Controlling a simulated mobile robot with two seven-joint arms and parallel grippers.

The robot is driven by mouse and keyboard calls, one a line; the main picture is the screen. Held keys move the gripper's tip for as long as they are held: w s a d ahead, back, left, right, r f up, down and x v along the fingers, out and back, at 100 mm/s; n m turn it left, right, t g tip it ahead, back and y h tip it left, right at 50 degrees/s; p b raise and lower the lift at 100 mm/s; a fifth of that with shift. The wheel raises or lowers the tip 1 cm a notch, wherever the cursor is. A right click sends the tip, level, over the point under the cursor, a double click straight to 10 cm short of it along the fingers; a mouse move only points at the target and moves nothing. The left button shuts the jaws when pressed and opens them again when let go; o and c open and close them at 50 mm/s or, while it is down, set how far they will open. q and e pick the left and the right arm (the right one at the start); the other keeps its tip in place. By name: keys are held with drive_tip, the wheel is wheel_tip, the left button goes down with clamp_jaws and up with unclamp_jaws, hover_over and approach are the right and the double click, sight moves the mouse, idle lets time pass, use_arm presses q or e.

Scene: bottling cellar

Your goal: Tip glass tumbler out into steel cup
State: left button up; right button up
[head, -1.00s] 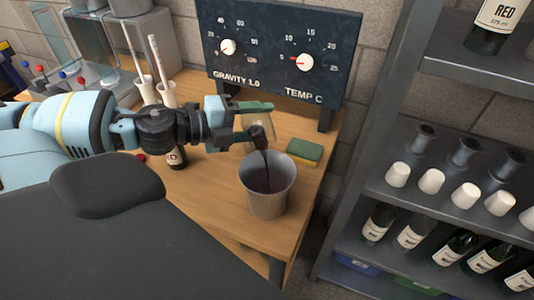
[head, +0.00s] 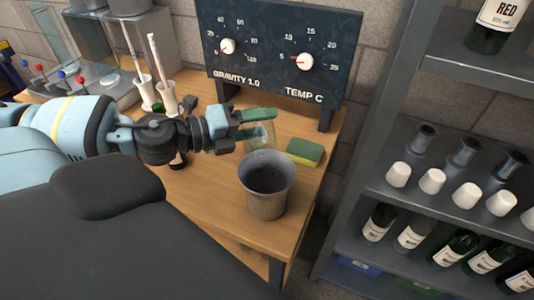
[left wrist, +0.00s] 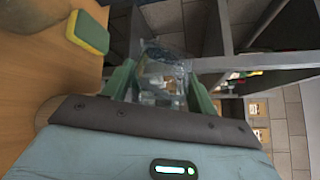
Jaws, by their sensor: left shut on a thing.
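The steel cup (head: 268,190) stands upright on the wooden table near its right front edge, with some dark liquid low inside. My left gripper (head: 252,130) is shut on the clear glass tumbler (head: 260,137) just behind and above the cup. The tumbler looks empty and is partly hidden by the green fingers and the cup's rim. In the left wrist view the tumbler (left wrist: 163,78) shows between the two fingers (left wrist: 160,88). My right gripper is not in view.
A yellow and green sponge (head: 305,152) lies right of the tumbler. A dark gauge panel (head: 280,50) stands behind. A metal shelf (head: 400,200) with bottles is to the right.

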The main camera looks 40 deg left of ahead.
use_arm(q)
drive_tip(key=m, duration=0.1)
drive_tip(key=d+m, duration=0.1)
drive_tip(key=shift+s+d+r+m+t+y+b, duration=0.2)
drive_tip(key=shift+s+r+m+t+y+b, duration=0.1)
drive_tip(key=shift+s+m+b, duration=0.1)
drive_tip(key=shift+s+d+r+m, duration=0.1)
drive_tip(key=shift+r+m, duration=0.05)
drive_tip(key=shift+m, duration=0.15)
drive_tip(key=shift+a+n, duration=0.25)
drive_tip(key=shift+n, duration=0.15)
drive_tip(key=n, duration=0.1)
drive_tip(key=w+a+f+n+p, duration=0.1)
drive_tip(key=shift+a+n, duration=0.15)
drive_tip(key=shift+n, duration=0.15)
drive_tip(key=shift+w+f, duration=0.1)
drive_tip(key=shift+f, duration=0.05)
drive_tip(key=shift+n+g, duration=0.3)
drive_tip(key=shift+g, duration=0.1)
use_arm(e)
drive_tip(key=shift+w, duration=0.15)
